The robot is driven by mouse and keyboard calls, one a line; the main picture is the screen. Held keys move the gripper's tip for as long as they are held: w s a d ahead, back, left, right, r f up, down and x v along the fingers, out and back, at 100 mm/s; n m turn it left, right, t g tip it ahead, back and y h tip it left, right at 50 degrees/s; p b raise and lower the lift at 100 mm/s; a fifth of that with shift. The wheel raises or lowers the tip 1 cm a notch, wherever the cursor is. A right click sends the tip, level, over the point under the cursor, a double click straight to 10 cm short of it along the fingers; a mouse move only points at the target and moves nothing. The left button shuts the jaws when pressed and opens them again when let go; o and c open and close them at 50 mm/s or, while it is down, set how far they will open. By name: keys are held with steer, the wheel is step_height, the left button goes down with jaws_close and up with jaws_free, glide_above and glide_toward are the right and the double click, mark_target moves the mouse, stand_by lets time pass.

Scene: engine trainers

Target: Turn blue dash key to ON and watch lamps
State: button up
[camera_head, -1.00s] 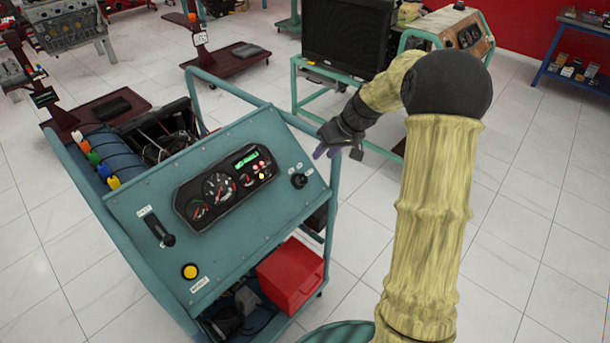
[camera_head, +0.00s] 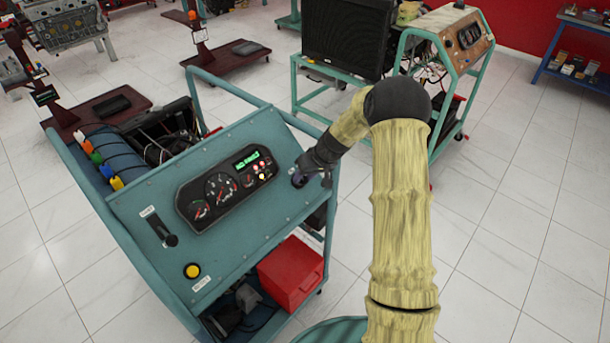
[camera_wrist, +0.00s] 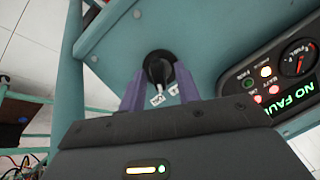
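The blue dash (camera_head: 150,245) is a sloped teal panel with a black key switch (camera_head: 298,180) at its upper right. In the wrist view the black key (camera_wrist: 160,68) stands between and just beyond the purple fingertips of my gripper (camera_wrist: 158,88). The fingers are apart, one on each side; I cannot tell whether they touch it. The gauge cluster (camera_head: 207,207) has lit lamps (camera_wrist: 266,72) and a green "NO FAULT" display (camera_wrist: 295,100).
The dash also bears a black lever (camera_head: 165,235) and a yellow button (camera_head: 192,270). The teal frame rail (camera_wrist: 68,60) runs close beside the key. A red box (camera_head: 290,277) sits on the cart below. Open floor lies to the right.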

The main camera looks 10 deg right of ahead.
jaws_close()
steer(key=shift+d+f+m+b, duration=0.1)
steer(key=shift+f+m+b, duration=0.05)
steer(key=shift+m+b, duration=0.55)
steer(key=shift+m+y, duration=0.5)
steer(key=shift+m, duration=0.5)
jaws_free()
